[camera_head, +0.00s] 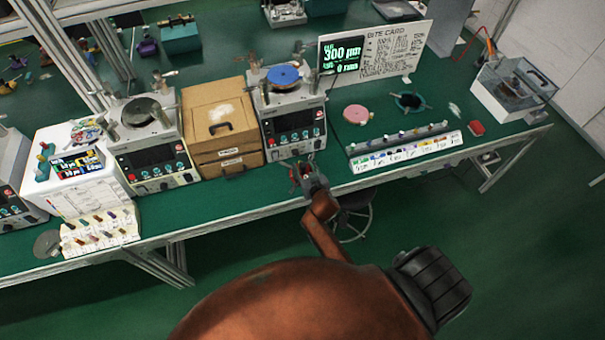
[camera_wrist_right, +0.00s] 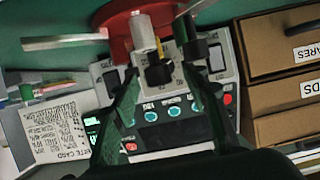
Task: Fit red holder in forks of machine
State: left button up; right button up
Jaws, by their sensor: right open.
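The red holder (camera_wrist_right: 118,28) is a red disc with a pale post and a metal rod; it shows at the top of the right wrist view, cut by the edge. Its post stands between and just beyond the fingertips of my right gripper (camera_wrist_right: 160,72), which is open. In the head view a little red of the holder (camera_head: 292,174) shows by my right gripper (camera_head: 298,166), at the bench's front edge before the middle machine (camera_head: 292,120). That machine carries a blue disc (camera_head: 283,76). Its forks are too small to make out. My left gripper is out of view.
A cardboard drawer box (camera_head: 222,105) stands left of the middle machine, with another machine (camera_head: 150,150) beyond it. To the right are a pink disc (camera_head: 357,114), a dark green ring (camera_head: 409,101) and a rack of small bottles (camera_head: 405,150). A card board (camera_head: 395,55) stands behind.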

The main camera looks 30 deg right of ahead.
jog(key=shift+w+d+f, duration=0.15)
jog(key=shift+w+f, duration=0.15)
jog(key=shift+w, duration=0.25)
jog(key=shift+c, duration=0.5)
grip_shut()
jog(key=shift+r, duration=0.15)
